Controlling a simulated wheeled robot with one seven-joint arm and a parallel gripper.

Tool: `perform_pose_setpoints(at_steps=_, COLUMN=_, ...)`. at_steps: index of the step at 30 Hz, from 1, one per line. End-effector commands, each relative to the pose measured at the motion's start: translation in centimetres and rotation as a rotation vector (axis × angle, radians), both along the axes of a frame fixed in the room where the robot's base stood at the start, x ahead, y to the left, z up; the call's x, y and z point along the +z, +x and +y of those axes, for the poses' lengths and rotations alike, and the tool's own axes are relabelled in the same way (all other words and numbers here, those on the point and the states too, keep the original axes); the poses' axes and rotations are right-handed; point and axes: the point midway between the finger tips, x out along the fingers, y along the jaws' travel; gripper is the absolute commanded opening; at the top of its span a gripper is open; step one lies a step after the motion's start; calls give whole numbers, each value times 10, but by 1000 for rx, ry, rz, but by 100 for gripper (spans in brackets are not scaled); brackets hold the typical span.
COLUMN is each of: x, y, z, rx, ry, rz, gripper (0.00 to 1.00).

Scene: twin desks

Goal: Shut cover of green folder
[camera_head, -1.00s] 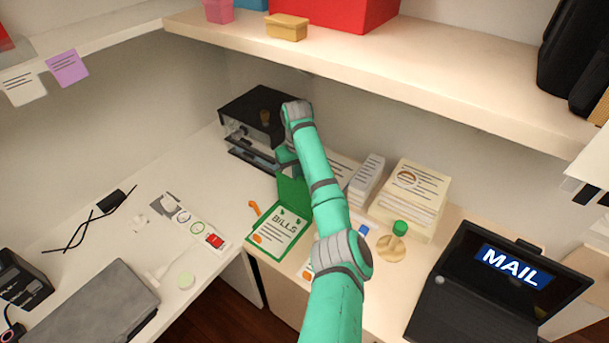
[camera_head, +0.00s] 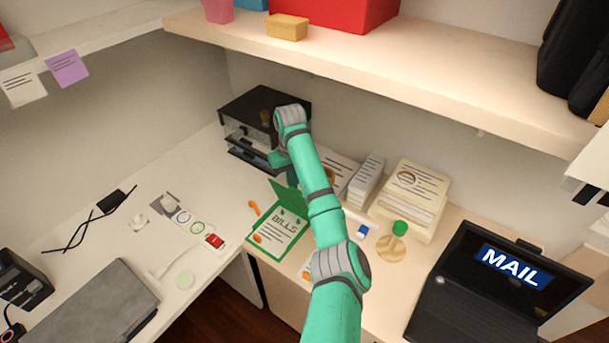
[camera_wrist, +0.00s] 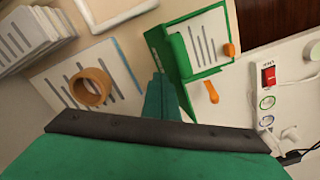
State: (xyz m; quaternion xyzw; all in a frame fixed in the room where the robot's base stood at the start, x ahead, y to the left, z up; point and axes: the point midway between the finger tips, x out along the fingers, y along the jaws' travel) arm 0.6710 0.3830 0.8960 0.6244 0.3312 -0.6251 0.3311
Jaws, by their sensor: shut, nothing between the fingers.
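The green folder (camera_head: 279,240) lies open on the right desk, with a white sheet marked BILLS inside. Its green cover (camera_head: 288,193) stands up at a tilt from the folder's far side. In the wrist view the folder (camera_wrist: 208,42) is at upper centre, with the cover (camera_wrist: 164,52) along its left side. My gripper (camera_wrist: 158,80) is shut and empty, its fingertips close to the cover's lower end; whether they touch it I cannot tell. In the head view my arm hides part of the cover's right side and most of the gripper.
A black paper tray rack (camera_head: 262,105) stands behind the folder. A wooden ring (camera_wrist: 91,88) lies on papers. A power strip (camera_wrist: 270,95) lies beside the folder. A shelf (camera_head: 380,70) overhangs.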

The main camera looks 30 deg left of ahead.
Motion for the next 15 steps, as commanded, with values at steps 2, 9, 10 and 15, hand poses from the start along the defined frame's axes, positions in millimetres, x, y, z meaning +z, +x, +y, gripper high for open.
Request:
perform_pose_setpoints(at_steps=2, x=0, y=-1, z=0, rx=0, ry=0, rz=0, gripper=0)
perform_pose_setpoints(at_steps=9, x=-3, y=-16, z=1, rx=2, ry=0, rz=0, gripper=0)
perform_pose_setpoints(at_steps=10, x=-3, y=-18, z=2, rx=2, ry=0, rz=0, gripper=0)
perform_pose_setpoints(at_steps=15, x=-3, y=-20, z=1, rx=0, ry=-1, rz=-1, gripper=0)
